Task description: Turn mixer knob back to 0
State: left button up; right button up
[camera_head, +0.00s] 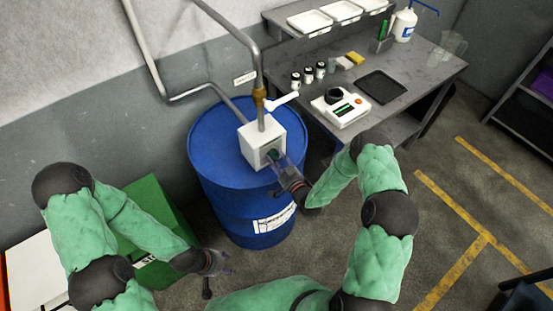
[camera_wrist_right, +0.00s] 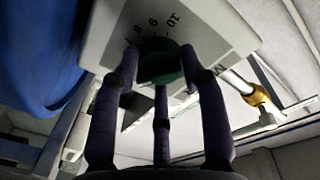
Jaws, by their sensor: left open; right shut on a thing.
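The mixer box (camera_head: 262,142) is a pale box on top of a blue drum. The knob's pointer position is hidden by the fingers. My right gripper (camera_head: 277,160) is at the box's front face, its fingers shut around the knob; the fingers also show in the right wrist view (camera_wrist_right: 160,85). My left gripper (camera_head: 222,263) is open and empty, low in front of the drum and apart from it.
The blue drum (camera_head: 215,180) stands by the wall, with a pipe (camera_head: 258,70) and white lever (camera_head: 282,101) above the box. A bench (camera_head: 410,75) at the right holds a scale (camera_head: 341,108), small bottles and a black tray (camera_head: 382,87). A green box (camera_head: 170,210) stands left.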

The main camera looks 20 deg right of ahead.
jog(key=shift+w+d+r, duration=0.1)
jog(key=shift+w+r, duration=0.05)
jog(key=shift+r, duration=0.05)
jog(key=shift+w+n+b, duration=0.1)
jog(key=shift+n+b, duration=0.9)
jog(key=shift+b, duration=0.2)
jog(key=n+b, duration=1)
jog(key=b, duration=0.1)
jog(key=shift+t+y, duration=0.3)
jog(key=shift+y, duration=0.1)
jog(key=n+b, duration=0.6)
jog(key=b, duration=0.1)
jog(key=n+y+b, duration=0.1)
jog(key=n+b, duration=0.4)
jog(key=b, duration=0.1)
jog(key=shift+s+f+n+b, duration=0.2)
jog(key=shift+n+b, duration=0.15)
jog(key=shift+n, duration=0.05)
jog(key=shift+a+n+y+b, duration=0.2)
jog(key=shift+n+y+b, duration=0.1)
jog(key=shift+n+b, duration=1.15)
jog(key=shift+f, duration=0.1)
